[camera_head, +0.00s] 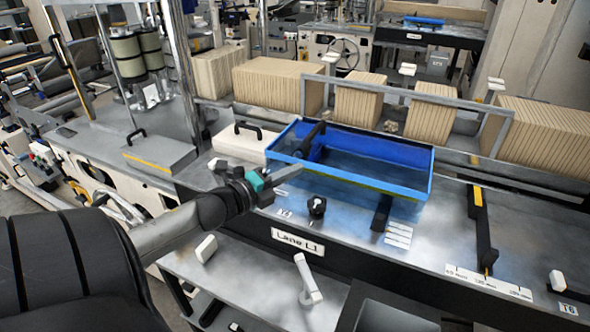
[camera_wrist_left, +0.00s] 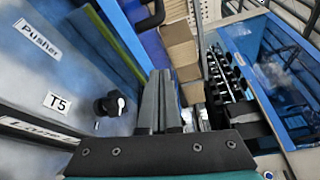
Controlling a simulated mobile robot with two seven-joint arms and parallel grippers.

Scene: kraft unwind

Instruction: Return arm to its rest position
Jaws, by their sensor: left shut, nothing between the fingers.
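My left arm comes in from the left in the head view. Its gripper (camera_head: 290,175) is above the metal table, just in front of the blue tray's near left corner. The fingers are shut with nothing between them. In the left wrist view the dark fingers (camera_wrist_left: 158,102) stand close together. The blue tray (camera_head: 385,190) rests on the table and has a blue inner piece at its left end. A black knob (camera_head: 316,207) stands on the table to the right of and below the gripper; it also shows in the wrist view (camera_wrist_left: 111,104). My right gripper is not in view.
A metal rail (camera_head: 400,93) and stacks of brown board (camera_head: 275,85) stand behind the tray. A pale box with a black handle (camera_head: 240,145) and a grey lidded case (camera_head: 158,153) lie to the left. A "Lane L1" plate (camera_head: 298,242) marks the table's front edge.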

